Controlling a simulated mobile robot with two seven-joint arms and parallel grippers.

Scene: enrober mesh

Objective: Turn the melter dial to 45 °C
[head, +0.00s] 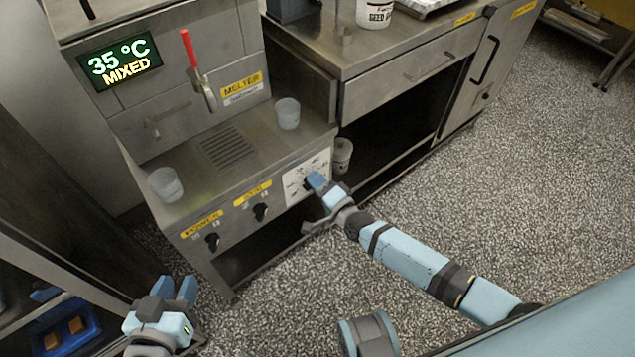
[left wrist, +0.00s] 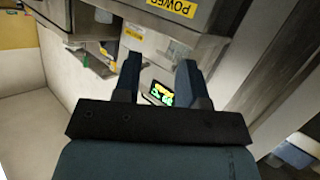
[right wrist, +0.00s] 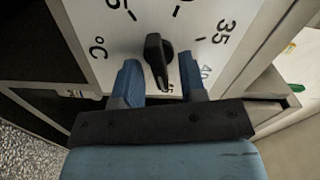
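The melter (head: 225,65) has a display (head: 120,62) reading "35 °C MIXED". The dial is a black knob on a white scale plate (head: 300,182), largely covered by my right gripper (head: 316,181) in the head view. In the right wrist view the dial (right wrist: 155,58) stands between the open fingers of my right gripper (right wrist: 160,82), with gaps at its sides. Marks 35, 40 and °C show around it; a mark at its lower end is partly hidden. I cannot tell which end points. My left gripper (head: 175,290) is open and empty, low at the left.
Two black knobs (head: 260,211) (head: 212,241) sit left of the dial on the same front panel. Clear cups (head: 288,113) (head: 165,184) stand on the ledge above. A red-handled lever (head: 198,70) is on the melter's front. Speckled floor is free at the right.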

